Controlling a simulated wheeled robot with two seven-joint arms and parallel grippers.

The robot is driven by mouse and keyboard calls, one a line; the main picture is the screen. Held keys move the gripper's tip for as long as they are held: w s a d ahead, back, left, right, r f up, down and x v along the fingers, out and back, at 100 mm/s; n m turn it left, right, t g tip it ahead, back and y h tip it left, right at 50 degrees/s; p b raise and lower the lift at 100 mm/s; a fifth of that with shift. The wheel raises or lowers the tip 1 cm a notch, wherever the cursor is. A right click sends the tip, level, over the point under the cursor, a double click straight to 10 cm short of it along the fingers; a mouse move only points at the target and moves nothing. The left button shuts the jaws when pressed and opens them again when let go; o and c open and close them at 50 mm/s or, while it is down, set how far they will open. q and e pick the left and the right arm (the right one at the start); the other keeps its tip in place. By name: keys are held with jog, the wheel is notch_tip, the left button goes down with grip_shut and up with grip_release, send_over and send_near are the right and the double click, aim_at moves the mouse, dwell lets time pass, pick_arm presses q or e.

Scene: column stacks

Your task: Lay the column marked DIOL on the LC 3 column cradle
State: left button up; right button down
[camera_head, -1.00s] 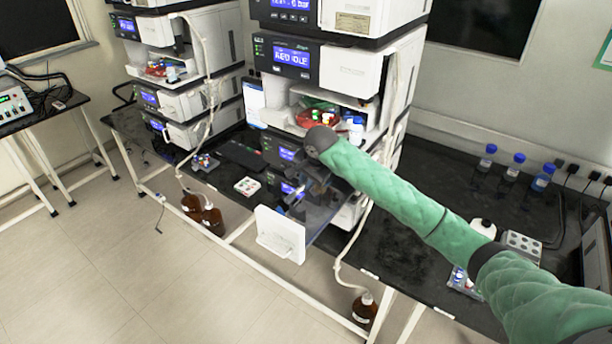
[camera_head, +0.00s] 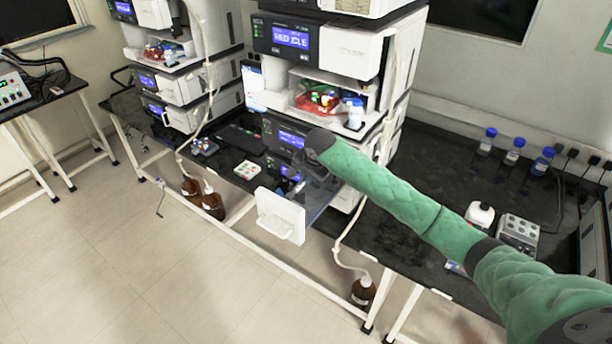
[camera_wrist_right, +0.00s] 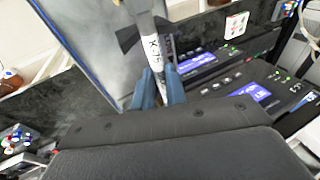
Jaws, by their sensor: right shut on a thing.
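My right gripper (camera_head: 301,180) is at the front of the nearer instrument stack, above an open tray with a white front panel (camera_head: 281,216). In the right wrist view its two blue fingers (camera_wrist_right: 159,88) are shut on a slim white column (camera_wrist_right: 152,50) with dark print. The print is only partly legible, so I cannot confirm DIOL. The column points away from the gripper, over a grey surface with a blue edge (camera_wrist_right: 75,40). I cannot make out which part is the LC 3 cradle; my arm hides part of that area. My left gripper is out of view.
A second stack (camera_head: 190,95) stands to the left. Small racks (camera_head: 247,170) lie on the bench by the tray. Blue-capped bottles (camera_head: 513,153) stand at the back right. The floor in front is clear.

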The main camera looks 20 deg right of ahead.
jog(key=shift+f, duration=0.65)
dwell(0.8)
jog(key=c, duration=1.3)
grip_release()
jog(key=shift+c, duration=0.2)
jog(key=shift+f, duration=0.1)
